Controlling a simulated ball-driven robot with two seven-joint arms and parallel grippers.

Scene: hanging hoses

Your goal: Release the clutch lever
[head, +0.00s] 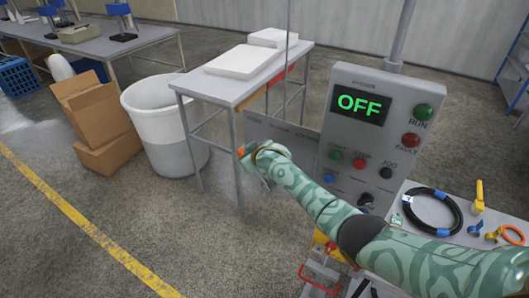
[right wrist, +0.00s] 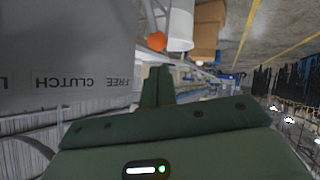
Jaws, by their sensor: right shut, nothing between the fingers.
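The clutch lever's orange knob (head: 240,151) shows at the left end of the grey labelled plate (head: 283,133) beside the control panel. In the right wrist view the orange knob (right wrist: 157,41) is just beyond my fingertips, with a visible gap in the picture. The plate there (right wrist: 70,45) reads "FREE" and "CLUTCH" upside down. My right gripper (right wrist: 158,73) is shut and empty. In the head view my right arm reaches in from the lower right, and its hand (head: 264,160) is beside the knob. It hides part of the lever. My left gripper is not in view.
The control panel (head: 336,125) has a display (head: 359,104) reading "OFF" in green. A grey table (head: 208,86) with white slabs, a grey bin (head: 170,125) and cardboard boxes (head: 100,125) stand to the left. A black hose coil (head: 432,211) lies on a right-hand table.

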